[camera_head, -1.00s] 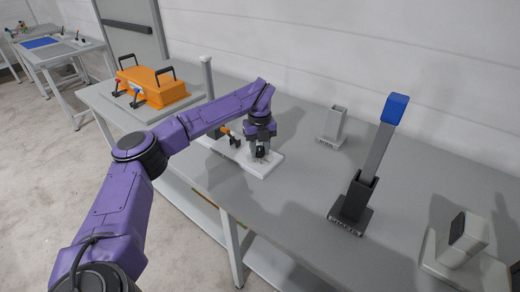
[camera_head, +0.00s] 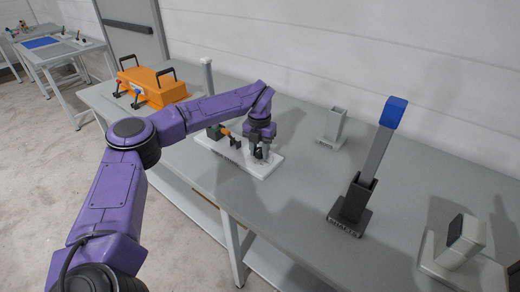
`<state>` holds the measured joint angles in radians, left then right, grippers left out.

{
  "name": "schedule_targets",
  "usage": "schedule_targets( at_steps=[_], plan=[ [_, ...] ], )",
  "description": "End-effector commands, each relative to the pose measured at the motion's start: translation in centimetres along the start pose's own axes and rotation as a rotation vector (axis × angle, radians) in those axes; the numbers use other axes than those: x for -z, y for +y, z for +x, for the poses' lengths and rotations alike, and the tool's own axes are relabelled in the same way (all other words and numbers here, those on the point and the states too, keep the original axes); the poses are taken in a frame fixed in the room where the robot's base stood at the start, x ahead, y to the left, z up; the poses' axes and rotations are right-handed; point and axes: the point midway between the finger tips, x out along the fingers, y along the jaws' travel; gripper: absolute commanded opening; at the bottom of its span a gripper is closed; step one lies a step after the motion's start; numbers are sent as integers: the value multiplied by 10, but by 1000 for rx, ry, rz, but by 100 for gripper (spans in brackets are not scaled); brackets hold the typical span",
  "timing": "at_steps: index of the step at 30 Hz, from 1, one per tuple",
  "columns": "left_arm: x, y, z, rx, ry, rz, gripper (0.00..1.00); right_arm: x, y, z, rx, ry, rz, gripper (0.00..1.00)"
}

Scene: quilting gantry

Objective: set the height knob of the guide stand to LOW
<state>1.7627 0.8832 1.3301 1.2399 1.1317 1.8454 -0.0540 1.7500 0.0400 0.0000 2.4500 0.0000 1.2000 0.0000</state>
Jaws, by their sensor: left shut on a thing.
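The guide stand has a white base plate (camera_head: 272,168) on the grey table, with a small orange and black part (camera_head: 222,131) on it. A pale upright post (camera_head: 207,76) rises behind my arm; I cannot tell if it belongs to the stand. My left gripper (camera_head: 260,154) points down over the right part of the plate. It is shut on a small dark piece that looks like the height knob, mostly hidden by the fingers. The knob's setting and any LOW mark cannot be read. My right gripper is not in view.
An orange case (camera_head: 155,90) with black handles stands at the table's far left end. A grey open holder (camera_head: 333,127), a dark stand with a blue-topped lever (camera_head: 366,170) and a pale device (camera_head: 462,245) stand to the right. The table between the plate and dark stand is clear.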

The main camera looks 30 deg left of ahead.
Motion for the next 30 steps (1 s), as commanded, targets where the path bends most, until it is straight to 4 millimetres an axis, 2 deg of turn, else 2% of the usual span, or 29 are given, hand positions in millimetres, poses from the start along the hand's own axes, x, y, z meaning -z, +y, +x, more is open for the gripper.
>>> schedule_targets(
  at_steps=[16, 17, 18, 19, 27, 30],
  plan=[
    [0, 0, 0, 0, 0, 24, 4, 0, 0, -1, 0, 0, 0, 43],
    [0, 0, 0, 0, 0, 24, 45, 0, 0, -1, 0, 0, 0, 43],
    [0, 0, 0, 0, 0, 24, 58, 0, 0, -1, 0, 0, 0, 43],
    [0, 0, 0, 0, 0, 24, 60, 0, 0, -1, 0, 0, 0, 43],
    [0, -1, -1, 0, 0, 23, 60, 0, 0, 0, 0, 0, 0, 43],
    [-1, -1, -10, 0, -3, 23, 60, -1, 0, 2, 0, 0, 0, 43]
  ],
)
